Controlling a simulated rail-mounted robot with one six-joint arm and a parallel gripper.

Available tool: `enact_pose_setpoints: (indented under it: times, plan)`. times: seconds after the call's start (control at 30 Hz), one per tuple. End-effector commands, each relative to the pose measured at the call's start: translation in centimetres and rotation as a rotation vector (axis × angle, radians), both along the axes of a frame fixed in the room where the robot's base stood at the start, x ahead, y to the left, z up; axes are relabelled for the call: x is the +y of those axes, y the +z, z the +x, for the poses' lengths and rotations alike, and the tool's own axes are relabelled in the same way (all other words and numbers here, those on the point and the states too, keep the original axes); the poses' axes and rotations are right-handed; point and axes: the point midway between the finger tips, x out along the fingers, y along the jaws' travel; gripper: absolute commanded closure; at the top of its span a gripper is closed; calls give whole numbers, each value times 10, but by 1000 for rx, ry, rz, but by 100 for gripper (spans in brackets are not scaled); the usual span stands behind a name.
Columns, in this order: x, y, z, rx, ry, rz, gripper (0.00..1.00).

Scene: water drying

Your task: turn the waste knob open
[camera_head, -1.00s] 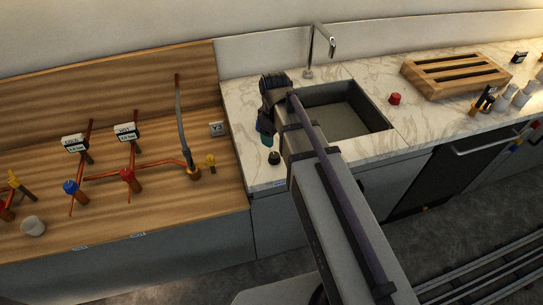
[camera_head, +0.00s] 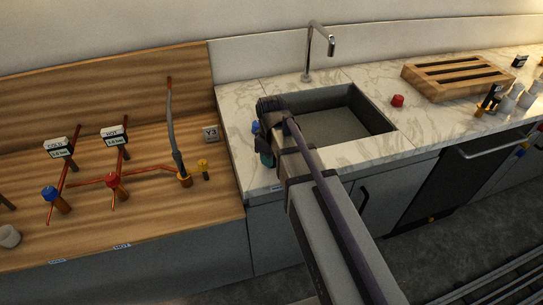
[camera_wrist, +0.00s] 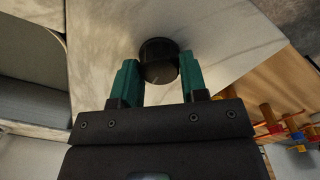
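The waste knob is most likely the black round knob (camera_wrist: 158,60) on the marble counter, seen in the wrist view. My gripper (camera_wrist: 160,78) has its two teal fingers apart, one on each side of the knob's near part. The fingertips are very close to the knob's sides; I cannot tell whether they touch it. In the head view my gripper (camera_head: 266,155) is over the counter just left of the sink (camera_head: 340,125), and my arm hides the knob.
A faucet (camera_head: 310,55) stands behind the sink. A red knob (camera_head: 397,100) and a wooden rack (camera_head: 455,75) are to the right. Copper pipes with a blue knob (camera_head: 50,194) and a red knob (camera_head: 112,180) stand on the wooden bench (camera_head: 150,215) at left.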

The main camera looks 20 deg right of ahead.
Motion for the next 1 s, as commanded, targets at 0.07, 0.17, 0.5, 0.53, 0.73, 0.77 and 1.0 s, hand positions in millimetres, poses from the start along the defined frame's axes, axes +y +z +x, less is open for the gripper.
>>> enact_pose_setpoints:
  times: [0.07,0.17,0.5,0.53,0.73,0.77,1.0]
  plan:
    - [0,0,0,0,0,0,68]
    - [0,0,0,0,0,0,77]
    - [0,0,0,0,-22,0,84]
    - [0,0,0,0,-29,0,84]
    - [0,0,0,0,-117,0,84]
    - [0,0,0,0,-135,0,84]
    - [-1,0,0,0,-332,0,84]
